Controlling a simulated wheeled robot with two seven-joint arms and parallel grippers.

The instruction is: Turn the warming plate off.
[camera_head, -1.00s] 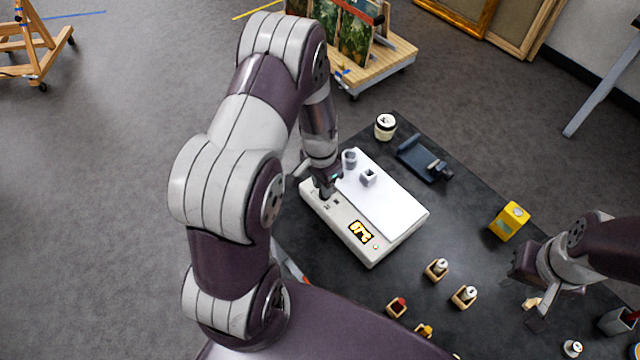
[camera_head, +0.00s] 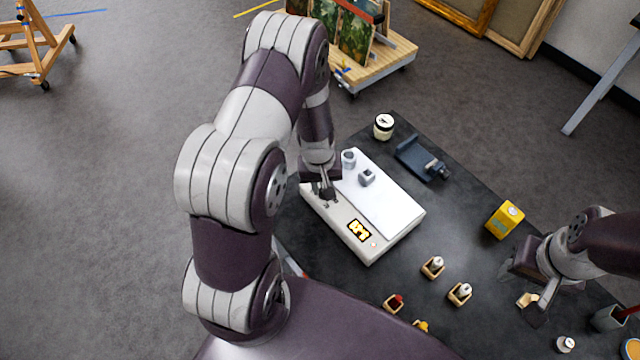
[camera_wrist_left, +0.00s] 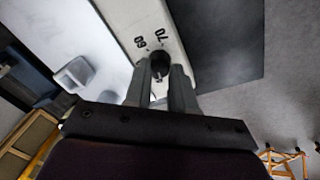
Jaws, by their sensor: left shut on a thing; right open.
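The warming plate (camera_head: 396,246) is a pale box with a white top, lying on the dark table. Its front strip carries a lit yellow display (camera_head: 359,230), too small to read surely, and a small pale lamp (camera_head: 374,244). My left gripper (camera_head: 327,194) is over the far left end of this strip. In the left wrist view its fingers (camera_wrist_left: 160,88) are shut on a dark round knob (camera_wrist_left: 160,62), with the marks 60 and 70 beside it. The fingers partly hide the knob. My right gripper (camera_head: 519,297) is open and empty over the table's right part.
Two small grey cups (camera_head: 367,177) stand on the plate's white top, close to my left gripper. A jar (camera_head: 383,127), a dark blue holder (camera_head: 423,160), a yellow box (camera_head: 504,220) and several small bottles in wooden blocks (camera_head: 459,294) stand around the plate.

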